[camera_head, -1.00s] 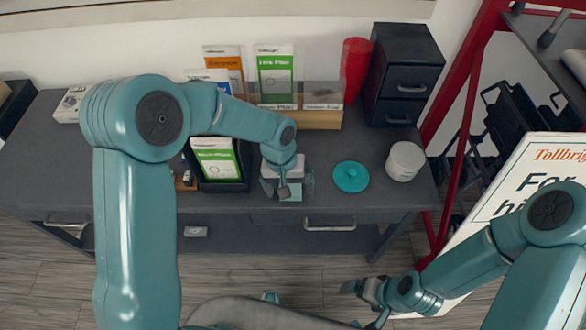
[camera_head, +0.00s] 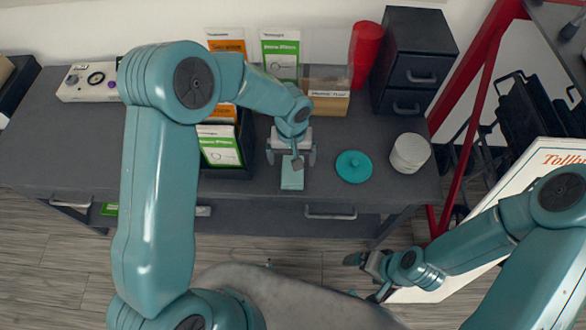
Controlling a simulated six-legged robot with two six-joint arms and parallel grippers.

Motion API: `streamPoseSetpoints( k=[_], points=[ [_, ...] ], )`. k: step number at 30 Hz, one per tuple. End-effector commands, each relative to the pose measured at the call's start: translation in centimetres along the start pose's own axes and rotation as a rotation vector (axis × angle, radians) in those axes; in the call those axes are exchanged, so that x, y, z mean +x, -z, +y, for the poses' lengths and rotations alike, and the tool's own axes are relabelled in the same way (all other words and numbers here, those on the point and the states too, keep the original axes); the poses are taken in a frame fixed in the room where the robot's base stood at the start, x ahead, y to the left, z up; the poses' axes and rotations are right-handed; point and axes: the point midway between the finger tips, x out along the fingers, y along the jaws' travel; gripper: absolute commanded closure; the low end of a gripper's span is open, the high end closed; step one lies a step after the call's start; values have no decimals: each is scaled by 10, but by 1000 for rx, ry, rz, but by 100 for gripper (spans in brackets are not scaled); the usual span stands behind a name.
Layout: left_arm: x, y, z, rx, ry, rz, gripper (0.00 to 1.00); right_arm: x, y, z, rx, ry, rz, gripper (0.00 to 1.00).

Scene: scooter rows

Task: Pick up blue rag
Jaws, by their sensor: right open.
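The blue rag (camera_head: 292,178) is a small, pale blue-green patch on the dark worktop near its front edge. Its far part is hidden under my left gripper. My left gripper (camera_head: 292,158) points down over the rag, with its fingers spread to either side of it. I cannot tell whether they touch it. My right gripper (camera_head: 366,272) is open and empty, low in front of the bench and to the right, well away from the rag.
A teal lid (camera_head: 354,167) and a white tub (camera_head: 410,152) stand right of the rag. A black leaflet holder (camera_head: 232,172) is close on the left. Behind are a leaflet rack (camera_head: 328,103), a red cup stack (camera_head: 364,55) and a black drawer unit (camera_head: 413,60).

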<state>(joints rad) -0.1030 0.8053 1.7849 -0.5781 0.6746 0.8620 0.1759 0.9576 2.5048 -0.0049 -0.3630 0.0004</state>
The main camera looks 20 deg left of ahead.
Motion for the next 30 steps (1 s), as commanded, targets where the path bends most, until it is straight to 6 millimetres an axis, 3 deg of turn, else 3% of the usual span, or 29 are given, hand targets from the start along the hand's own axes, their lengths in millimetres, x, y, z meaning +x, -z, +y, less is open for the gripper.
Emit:
streamPoseSetpoints(
  k=[12,20,26,30],
  points=[
    [51,2,3,1,0,0,1,-12,0,-4,0,0,0,6],
    [55,2,3,0,-1,2,1,-11,0,-4,0,0,0,6],
    [55,2,3,1,-1,1,61,-11,0,-4,0,0,0,6],
    [55,2,3,1,-1,1,61,-11,0,-4,0,0,0,6]
  ],
)
